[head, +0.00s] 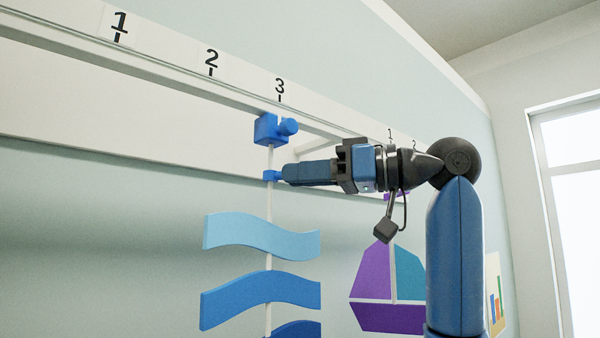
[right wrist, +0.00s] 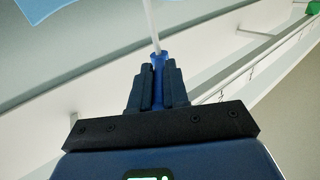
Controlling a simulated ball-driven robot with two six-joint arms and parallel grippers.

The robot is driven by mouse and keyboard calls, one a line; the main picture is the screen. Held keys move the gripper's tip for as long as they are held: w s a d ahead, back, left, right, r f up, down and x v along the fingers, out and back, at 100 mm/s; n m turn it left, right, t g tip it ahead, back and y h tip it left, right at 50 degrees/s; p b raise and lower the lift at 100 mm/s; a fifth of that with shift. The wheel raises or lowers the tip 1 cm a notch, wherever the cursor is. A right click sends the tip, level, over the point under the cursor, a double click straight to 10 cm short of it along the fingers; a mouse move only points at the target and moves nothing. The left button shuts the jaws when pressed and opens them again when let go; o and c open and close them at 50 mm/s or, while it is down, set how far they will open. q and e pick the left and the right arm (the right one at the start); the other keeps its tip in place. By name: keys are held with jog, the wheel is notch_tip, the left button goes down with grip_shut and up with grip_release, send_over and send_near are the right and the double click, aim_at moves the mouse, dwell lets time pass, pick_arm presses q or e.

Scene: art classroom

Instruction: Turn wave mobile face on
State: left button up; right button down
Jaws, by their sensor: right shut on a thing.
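The wave mobile (head: 262,232) hangs on a white rod below a blue clamp (head: 268,129) on the rail, near the number 3. Its blue wavy panels show broad but somewhat slanted in the head view; the lowest is cut off by the frame edge. My left gripper is not in view.
A white rail (head: 180,75) with number marks runs along the wall above. A purple and teal sailboat mobile (head: 388,290) hangs to the right, partly behind my right arm. A window (head: 575,190) is at the far right.

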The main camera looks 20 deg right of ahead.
dwell(0.5)
jog(key=c, duration=1.4)
grip_release()
jog(key=shift+o, duration=1)
jog(key=shift+w+a, duration=0.1)
jog(key=shift+w, duration=0.05)
jog(key=shift+o, duration=0.4)
jog(key=shift+w+a, duration=0.1)
jog(key=shift+w, duration=0.05)
jog(key=b+v, duration=0.3)
jog(key=v, duration=0.7)
jog(key=shift+d, duration=0.35)
